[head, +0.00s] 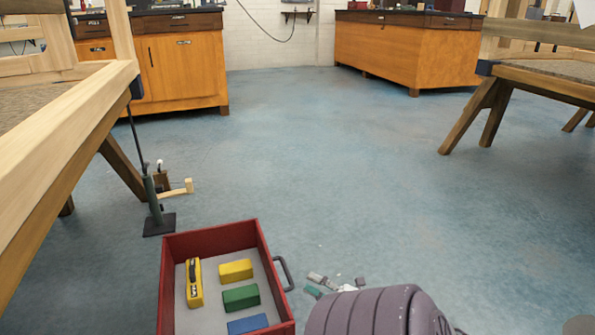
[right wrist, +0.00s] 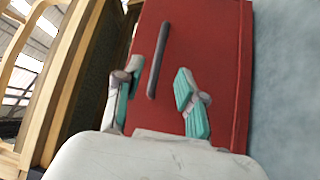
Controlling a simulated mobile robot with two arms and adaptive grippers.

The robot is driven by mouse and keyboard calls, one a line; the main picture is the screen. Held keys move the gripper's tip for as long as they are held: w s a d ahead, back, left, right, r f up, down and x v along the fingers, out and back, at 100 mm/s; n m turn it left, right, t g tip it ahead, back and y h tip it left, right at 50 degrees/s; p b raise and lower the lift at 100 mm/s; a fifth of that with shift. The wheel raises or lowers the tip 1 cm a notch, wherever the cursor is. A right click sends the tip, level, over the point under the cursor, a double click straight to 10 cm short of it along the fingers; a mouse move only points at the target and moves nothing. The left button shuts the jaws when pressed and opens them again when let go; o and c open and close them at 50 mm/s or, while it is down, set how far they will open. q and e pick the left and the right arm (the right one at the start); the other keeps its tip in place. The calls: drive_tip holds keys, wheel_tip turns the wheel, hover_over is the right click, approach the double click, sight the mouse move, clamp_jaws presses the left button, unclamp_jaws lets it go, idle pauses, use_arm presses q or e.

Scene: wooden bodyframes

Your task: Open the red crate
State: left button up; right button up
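The red crate (head: 212,239) shows at the bottom of the head view, with its top uncovered and its near end cut off. A dark grey bar handle (head: 284,273) is on its right side. In the right wrist view the crate's red face (right wrist: 208,40) fills the middle, with the handle (right wrist: 158,60) running up it. My right gripper (head: 327,284) has teal pads and is apart from the handle, to its right in the head view. In the right wrist view this gripper (right wrist: 158,76) is open, its fingers apart on either side of the handle's lower end. My left gripper is not in view.
Inside the crate lie yellow (head: 236,270), green (head: 240,298) and blue (head: 248,324) blocks and a yellow-black item (head: 194,283). A wooden frame table (head: 60,150) stands left, another (head: 540,85) right. A dark stand (head: 158,222) is behind the crate. The middle floor is clear.

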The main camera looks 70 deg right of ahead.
drive_tip(key=shift+s+a+f, duration=0.1)
drive_tip(key=shift+s, duration=0.65)
drive_tip(key=shift+s+a+f, duration=0.1)
drive_tip(key=shift+s, duration=0.6)
